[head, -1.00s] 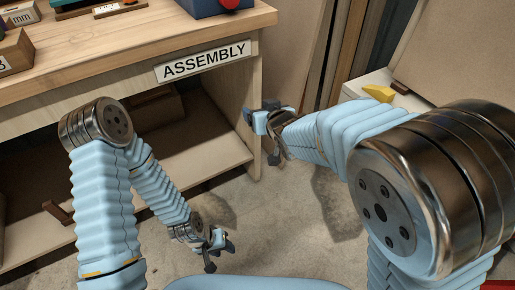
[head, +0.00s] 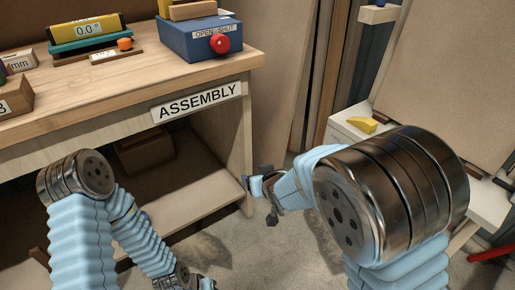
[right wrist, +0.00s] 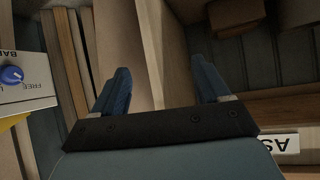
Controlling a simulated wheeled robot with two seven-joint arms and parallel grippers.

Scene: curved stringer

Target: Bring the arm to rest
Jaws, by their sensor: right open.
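My right arm reaches in from the right of the head view with pale blue sleeving and a metal joint. Its gripper (head: 258,190) hangs in front of the bench's right leg, below the bench top. In the right wrist view the two blue fingers (right wrist: 162,88) stand wide apart with nothing between them. My left arm is bent at the lower left of the head view. Its gripper (head: 205,284) is at the bottom edge, mostly cut off, and its jaws cannot be made out.
The wooden bench (head: 120,84) carries an ASSEMBLY label (head: 197,102), a blue box (head: 200,40) with a red knob, and a gauge with a yellow top (head: 86,28). A yellow piece (head: 360,124) lies on a pale surface at right. Concrete floor is open below.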

